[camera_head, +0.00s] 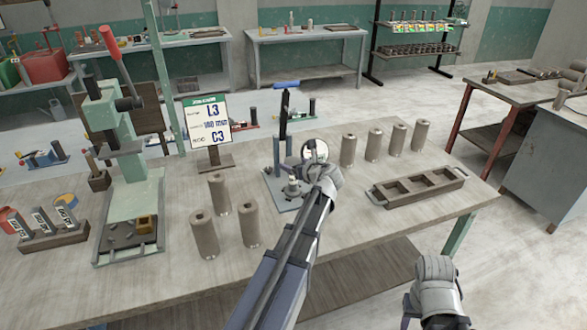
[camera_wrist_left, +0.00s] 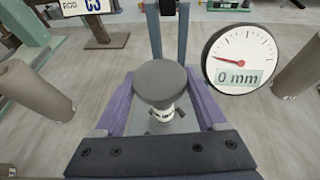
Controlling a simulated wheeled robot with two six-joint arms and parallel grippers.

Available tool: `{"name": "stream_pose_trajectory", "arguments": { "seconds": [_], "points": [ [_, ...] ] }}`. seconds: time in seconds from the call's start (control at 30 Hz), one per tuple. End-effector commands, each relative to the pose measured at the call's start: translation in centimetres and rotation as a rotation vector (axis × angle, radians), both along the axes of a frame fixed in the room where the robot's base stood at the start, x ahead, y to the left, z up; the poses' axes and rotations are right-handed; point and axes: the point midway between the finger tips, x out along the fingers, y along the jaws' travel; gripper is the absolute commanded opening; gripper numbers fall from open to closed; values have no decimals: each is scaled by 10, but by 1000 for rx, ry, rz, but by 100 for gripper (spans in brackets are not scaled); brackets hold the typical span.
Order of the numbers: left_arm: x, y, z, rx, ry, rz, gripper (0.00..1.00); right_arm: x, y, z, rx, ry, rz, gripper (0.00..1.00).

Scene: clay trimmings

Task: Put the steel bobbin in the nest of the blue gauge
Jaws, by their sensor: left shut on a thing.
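The steel bobbin (camera_wrist_left: 160,82), with a round grey top, is between the two fingers of my left gripper (camera_wrist_left: 162,112). In the head view the bobbin (camera_head: 292,188) is over the blue gauge's base. The blue gauge (camera_head: 283,120) has dark blue posts and a round dial (camera_head: 315,150); in the left wrist view the dial (camera_wrist_left: 240,60) reads 0 mm. My left gripper (camera_head: 300,184) is shut on the bobbin. The nest is hidden under the bobbin, so I cannot tell whether the bobbin is seated or just above it.
Tall brown cylinders stand left (camera_head: 204,234) and right (camera_head: 348,150) of the gauge. A slotted wooden tray (camera_head: 452,184) lies to the right. A green press (camera_head: 112,130) and a sign (camera_head: 209,122) stand at the left. The table's front middle is mostly bare.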

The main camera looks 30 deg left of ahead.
Motion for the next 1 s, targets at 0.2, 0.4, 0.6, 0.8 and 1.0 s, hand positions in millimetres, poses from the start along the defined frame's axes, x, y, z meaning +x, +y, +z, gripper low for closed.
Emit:
{"name": "stream_pose_trajectory", "arguments": {
  "seconds": [0.2,0.4,0.6,0.8,1.0],
  "points": [
    [0,0,-1,1,0,0,0,0,0,-1,0,0,0,50],
    [0,0,-2,0,0,0,89,0,0,-2,0,0,0,50],
    [0,0,-2,0,0,0,100,0,0,-2,0,0,0,50],
    [0,0,3,0,0,0,100,0,0,3,0,0,0,50],
    [-17,-25,17,0,0,-3,100,0,0,17,0,0,0,50]
  ]
}}
